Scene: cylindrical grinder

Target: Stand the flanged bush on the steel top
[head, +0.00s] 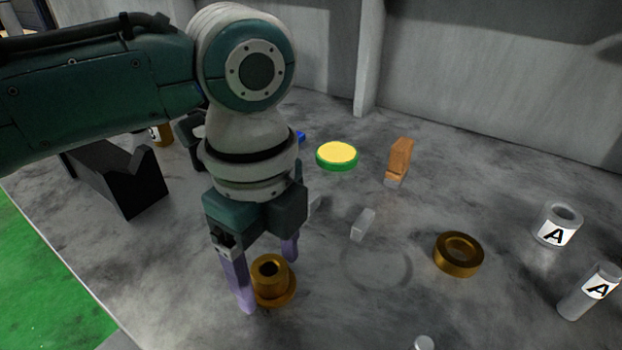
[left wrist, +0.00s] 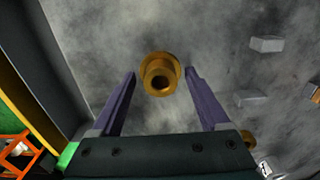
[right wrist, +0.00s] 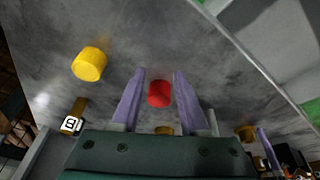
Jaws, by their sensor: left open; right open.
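The flanged bush (head: 270,278) is brass-coloured, a short hollow cylinder with a wider flange at its foot. It stands upright, flange down, on the grey mottled steel top (head: 340,310) near the front edge. My left gripper (head: 269,284) points down with its purple fingers open on either side of the bush. In the left wrist view the bush (left wrist: 159,76) lies between the fingertips, with a gap on each side. My right gripper (right wrist: 160,74) is open in the right wrist view, with a red cylinder (right wrist: 159,95) in view between its fingers. The head view does not show it.
A brass ring (head: 458,254) lies to the right of the bush. Beyond are a green-and-yellow disc (head: 337,155), an orange block (head: 399,160) and small grey blocks (head: 362,224). A black V-block (head: 118,180) stands at left.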

